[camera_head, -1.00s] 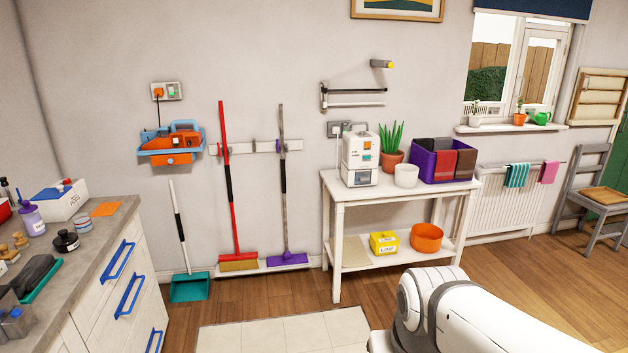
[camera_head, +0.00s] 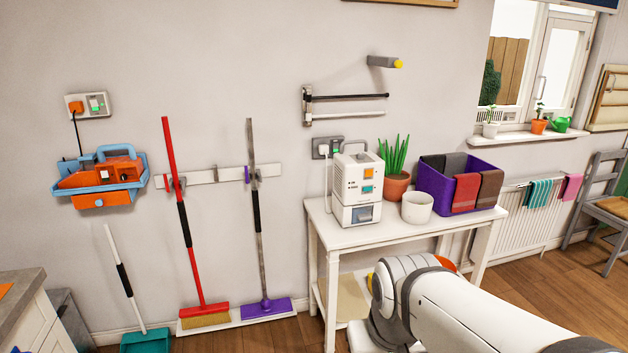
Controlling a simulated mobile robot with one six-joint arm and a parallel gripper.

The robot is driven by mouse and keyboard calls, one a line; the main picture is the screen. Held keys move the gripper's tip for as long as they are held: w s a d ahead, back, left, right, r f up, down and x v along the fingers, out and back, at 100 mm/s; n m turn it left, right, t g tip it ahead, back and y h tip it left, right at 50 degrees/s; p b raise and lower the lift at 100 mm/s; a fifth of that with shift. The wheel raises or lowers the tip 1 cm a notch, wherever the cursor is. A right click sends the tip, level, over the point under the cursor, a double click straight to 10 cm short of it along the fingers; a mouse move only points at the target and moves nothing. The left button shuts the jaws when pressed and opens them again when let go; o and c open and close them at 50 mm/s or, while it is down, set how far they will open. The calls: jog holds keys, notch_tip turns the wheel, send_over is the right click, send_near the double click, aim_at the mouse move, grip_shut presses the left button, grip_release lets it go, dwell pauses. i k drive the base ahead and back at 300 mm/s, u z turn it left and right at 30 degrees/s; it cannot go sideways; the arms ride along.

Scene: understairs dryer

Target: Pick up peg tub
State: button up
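I cannot tell for sure which container is the peg tub. On the lower shelf of the white table, an orange round tub (camera_head: 446,264) shows only as a small piece of rim behind my arm. A yellow box (camera_head: 370,283) beside it is nearly all hidden by the arm. A white round pot (camera_head: 417,208) stands on the table top, right of the white machine. My white arm fills the lower right, in front of the table. My gripper is not in view.
The white table (camera_head: 330,235) carries a white machine (camera_head: 357,190), a potted plant (camera_head: 397,187) and a purple bin (camera_head: 432,186) with cloths. A red broom (camera_head: 186,240) and a purple broom (camera_head: 257,220) stand at the wall, left of the table. A counter (camera_head: 20,300) is at lower left.

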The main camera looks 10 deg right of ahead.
aim_at(417, 206)
jog(key=u, duration=0.05)
jog(key=i, duration=1.15)
jog(key=u, duration=2.6)
jog(key=k, duration=1.9)
jog(key=z, duration=2.6)
jog(key=i, duration=0.15)
jog(key=u, duration=0.25)
